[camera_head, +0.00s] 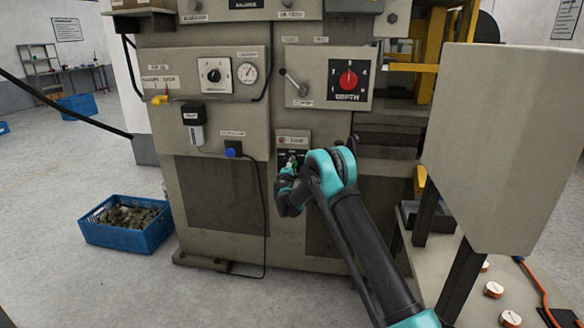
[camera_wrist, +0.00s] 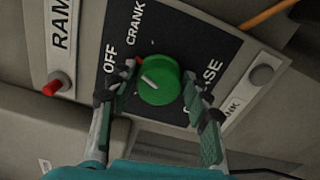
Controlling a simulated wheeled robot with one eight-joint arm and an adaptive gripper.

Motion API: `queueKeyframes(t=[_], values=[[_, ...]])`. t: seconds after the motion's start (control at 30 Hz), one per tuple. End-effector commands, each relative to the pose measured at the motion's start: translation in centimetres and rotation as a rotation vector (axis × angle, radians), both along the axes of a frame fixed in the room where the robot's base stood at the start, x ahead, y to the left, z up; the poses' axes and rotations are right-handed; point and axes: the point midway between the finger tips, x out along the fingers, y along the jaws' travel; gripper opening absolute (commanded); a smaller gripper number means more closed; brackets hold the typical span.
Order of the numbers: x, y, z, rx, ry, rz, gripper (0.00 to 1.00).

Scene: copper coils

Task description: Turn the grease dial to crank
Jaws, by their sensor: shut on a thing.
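The grease dial is a round green knob (camera_wrist: 160,85) on a black plate (camera_wrist: 178,42) in the wrist view. Its white pointer line aims left and slightly up, toward the word OFF. The word CRANK (camera_wrist: 136,24) is printed above, further round the plate. My gripper (camera_wrist: 163,78) is shut on the dial, one finger on each side. Part of the word GREASE is hidden by the right finger. In the head view my gripper (camera_head: 290,170) is at the small lower panel (camera_head: 292,138) and mostly covers the dial.
A red button (camera_wrist: 55,83) sits beside the RAM label, left of the dial. A grey button (camera_wrist: 262,75) is to the right. A red dial (camera_head: 347,79) and a lever (camera_head: 293,82) are above. A large beige box (camera_head: 500,140) stands right of my arm.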

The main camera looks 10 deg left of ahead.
Motion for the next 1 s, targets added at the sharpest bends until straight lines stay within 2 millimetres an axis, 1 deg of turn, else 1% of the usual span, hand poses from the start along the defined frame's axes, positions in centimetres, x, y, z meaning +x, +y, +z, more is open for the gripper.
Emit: queueKeyframes(t=[0.2,0.5,0.8,1.0], values=[[-0.03,-0.07,-0.19,0.203,-0.006,-0.001,0.19],[-0.03,-0.05,-0.35,0.455,-0.015,-0.001,0.19],[-0.04,-0.02,-0.44,0.616,-0.021,-0.002,0.19],[-0.04,-0.01,-0.47,0.663,-0.023,-0.002,0.19]])
